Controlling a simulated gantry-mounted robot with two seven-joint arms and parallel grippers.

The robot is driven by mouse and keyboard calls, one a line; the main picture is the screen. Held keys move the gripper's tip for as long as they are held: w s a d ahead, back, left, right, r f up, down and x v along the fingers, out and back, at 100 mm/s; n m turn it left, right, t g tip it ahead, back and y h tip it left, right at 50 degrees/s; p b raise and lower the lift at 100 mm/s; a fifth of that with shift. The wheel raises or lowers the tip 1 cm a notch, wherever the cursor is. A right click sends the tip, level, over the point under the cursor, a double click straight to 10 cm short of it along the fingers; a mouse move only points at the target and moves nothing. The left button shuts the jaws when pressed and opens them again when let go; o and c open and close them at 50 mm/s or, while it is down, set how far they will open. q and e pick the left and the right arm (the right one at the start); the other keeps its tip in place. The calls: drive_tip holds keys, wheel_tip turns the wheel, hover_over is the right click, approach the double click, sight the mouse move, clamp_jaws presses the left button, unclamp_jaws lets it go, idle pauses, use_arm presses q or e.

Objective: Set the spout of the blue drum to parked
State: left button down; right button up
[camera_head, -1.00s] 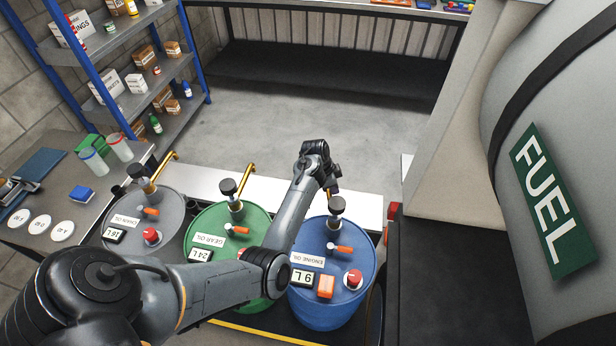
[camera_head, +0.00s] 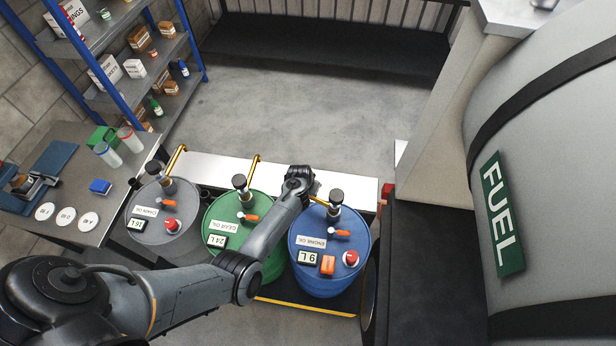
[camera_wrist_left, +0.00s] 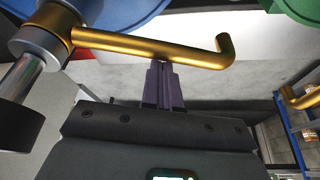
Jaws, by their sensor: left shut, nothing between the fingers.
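The blue drum (camera_head: 318,278) stands at the right end of the row of drums, labelled engine oil with a 9 L display. Its gold spout (camera_head: 318,199) runs left from the black-topped pump (camera_head: 336,198), partly hidden by my left arm. In the left wrist view the spout (camera_wrist_left: 150,45) crosses the upper part, its bent tip at the right. My left gripper (camera_wrist_left: 161,66) is shut and empty, its fingertips right beside the spout's middle; I cannot tell whether they touch. In the head view its fingers are hidden behind my arm. My right gripper is not in view.
The green drum (camera_head: 267,203) and grey drum (camera_head: 153,193) stand to the left, their spouts pointing away over the white ledge (camera_head: 222,172). The fuel tank (camera_head: 560,110) fills the right side. A workbench (camera_head: 50,160) and shelves are at left. Floor beyond the ledge is clear.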

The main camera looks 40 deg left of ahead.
use_arm(q)
drive_tip(key=s+n+p, duration=0.1)
drive_tip(key=p, duration=0.1)
drive_tip(key=s+d+n+p, duration=0.1)
drive_tip(key=s, duration=0.1)
drive_tip(key=shift+s+y+p, duration=0.3)
drive_tip(key=shift+y+p, duration=0.1)
drive_tip(key=shift+s+d, duration=0.1)
idle(0.4)
